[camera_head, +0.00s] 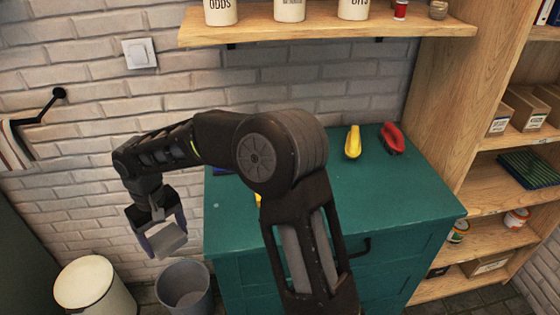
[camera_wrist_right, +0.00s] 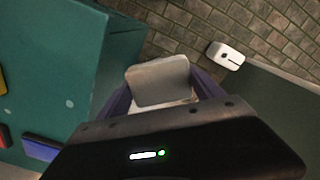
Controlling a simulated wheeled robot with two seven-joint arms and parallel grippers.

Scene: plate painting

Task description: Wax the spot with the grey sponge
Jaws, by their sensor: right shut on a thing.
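My right gripper (camera_head: 160,232) hangs left of the teal cabinet, clear of its top. It is shut on a grey sponge (camera_head: 169,241), which also shows between the fingers in the right wrist view (camera_wrist_right: 160,83). A small pale mark (camera_head: 216,206) is on the cabinet top (camera_head: 410,192) near its left edge; a pale mark (camera_wrist_right: 69,103) shows on the teal surface in the wrist view. I cannot tell whether either is the task's spot. The sponge is apart from the cabinet. My left gripper is not in view.
A yellow object (camera_head: 353,142) and a red one (camera_head: 392,138) lie at the cabinet's back. A blue block (camera_wrist_right: 42,148) lies on the cabinet, mostly hidden by my arm in the head view.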

